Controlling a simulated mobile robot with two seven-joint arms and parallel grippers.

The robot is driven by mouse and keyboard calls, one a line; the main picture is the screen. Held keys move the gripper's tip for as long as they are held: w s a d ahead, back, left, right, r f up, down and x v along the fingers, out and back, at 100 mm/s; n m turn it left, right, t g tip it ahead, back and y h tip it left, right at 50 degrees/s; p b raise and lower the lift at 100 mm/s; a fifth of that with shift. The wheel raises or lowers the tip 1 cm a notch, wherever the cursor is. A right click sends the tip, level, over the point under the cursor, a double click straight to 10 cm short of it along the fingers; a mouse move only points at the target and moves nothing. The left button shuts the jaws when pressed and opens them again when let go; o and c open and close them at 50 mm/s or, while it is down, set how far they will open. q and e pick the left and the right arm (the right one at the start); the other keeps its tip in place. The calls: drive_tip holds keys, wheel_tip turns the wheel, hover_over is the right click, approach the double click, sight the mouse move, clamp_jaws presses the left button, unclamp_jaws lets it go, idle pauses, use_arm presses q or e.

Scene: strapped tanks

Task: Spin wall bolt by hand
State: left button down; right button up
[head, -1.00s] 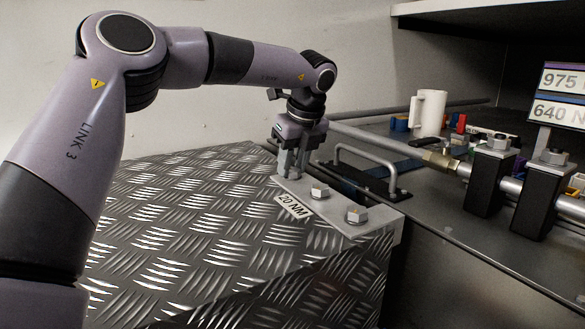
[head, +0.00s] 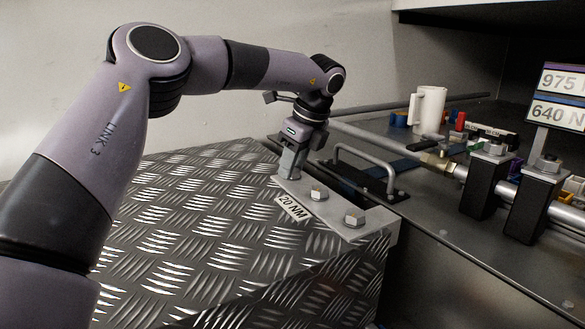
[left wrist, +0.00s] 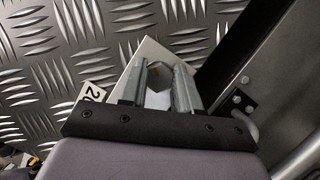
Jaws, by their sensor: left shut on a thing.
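A flat grey metal plate (head: 334,209) with a "20 NM" label (head: 292,207) lies on the chequered metal box top. Two hex bolts, a middle one (head: 318,192) and a near one (head: 354,217), stand in it uncovered. My left gripper (head: 288,170) points down at the plate's far end, shut on a third bolt. In the head view its fingers hide that bolt. The left wrist view shows the bolt's hex head (left wrist: 159,84) between the two fingers (left wrist: 159,92). My right gripper is not in view.
A black-based handle (head: 366,168) stands just right of the gripper. Beyond it are a pipe with black clamp blocks (head: 484,183), a white mug (head: 428,110) and a torque sign (head: 560,96). The chequered top (head: 190,215) left of the plate is clear.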

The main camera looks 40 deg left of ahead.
use_arm(q)
drive_tip(key=shift+n+g, duration=0.3)
drive_tip(key=shift+n, duration=0.5)
drive_tip(key=n+g+h, duration=0.1)
drive_tip(key=n, duration=0.3)
drive_tip(key=shift+n, duration=0.4)
drive_tip(key=shift+c, duration=0.8)
unclamp_jaws()
drive_tip(key=shift+m, duration=0.3)
